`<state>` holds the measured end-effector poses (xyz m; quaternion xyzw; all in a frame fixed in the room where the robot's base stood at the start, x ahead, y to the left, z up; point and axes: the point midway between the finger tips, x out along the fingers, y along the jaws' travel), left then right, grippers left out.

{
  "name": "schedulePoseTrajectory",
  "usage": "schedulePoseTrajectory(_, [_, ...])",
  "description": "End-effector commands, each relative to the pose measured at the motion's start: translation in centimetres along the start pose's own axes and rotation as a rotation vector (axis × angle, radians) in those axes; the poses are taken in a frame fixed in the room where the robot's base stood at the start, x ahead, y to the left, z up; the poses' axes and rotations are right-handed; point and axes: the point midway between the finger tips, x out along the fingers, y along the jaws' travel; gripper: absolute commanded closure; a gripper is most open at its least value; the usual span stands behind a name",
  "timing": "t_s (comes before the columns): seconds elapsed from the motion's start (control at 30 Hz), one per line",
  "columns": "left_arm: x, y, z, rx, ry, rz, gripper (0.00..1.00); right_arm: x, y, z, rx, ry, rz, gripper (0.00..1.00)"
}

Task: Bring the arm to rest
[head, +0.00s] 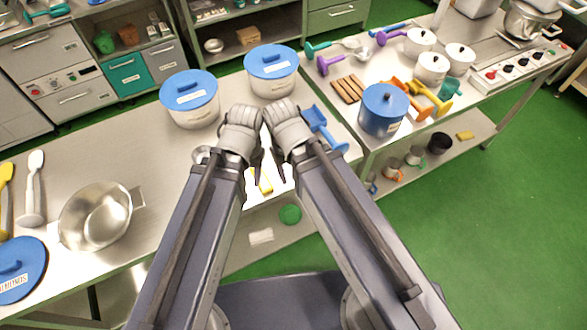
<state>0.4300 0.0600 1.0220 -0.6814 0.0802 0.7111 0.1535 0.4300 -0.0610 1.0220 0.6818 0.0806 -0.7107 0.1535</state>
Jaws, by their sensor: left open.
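Both my arms reach forward from the bottom of the head view, and their wrists are close side by side above the front edge of the steel table (150,165). My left gripper (256,165) points down, with dark fingers that are open and seem empty. My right gripper (279,165) is just right of it, also with dark fingers. Its jaw gap is too small to make out, and I see nothing held in it.
Two white tubs with blue lids (190,88) (271,62) stand behind the wrists. A blue scoop (318,122) lies close to my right wrist. A steel bowl (95,218) is at left. A blue pot (383,112) stands on the right counter. Green floor (480,220) is clear at right.

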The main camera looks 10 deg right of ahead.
Motion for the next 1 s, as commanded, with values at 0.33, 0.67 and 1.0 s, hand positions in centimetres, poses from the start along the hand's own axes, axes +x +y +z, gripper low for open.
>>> schedulePoseTrajectory(0.33, [0.6,0.1,0.0,0.000,0.000,0.000,0.54,0.6,-0.1,0.0,0.001,-0.001,0.000,0.40])
schedulePoseTrajectory(0.67, [2.4,0.2,-0.1,-0.001,0.000,0.000,0.54,2.4,-0.3,-0.1,0.002,-0.001,0.000,0.40])
schedulePoseTrajectory(1.0, [2.4,0.2,-0.1,-0.001,0.000,0.000,0.54,2.4,-0.3,-0.1,0.002,-0.001,0.000,0.40])
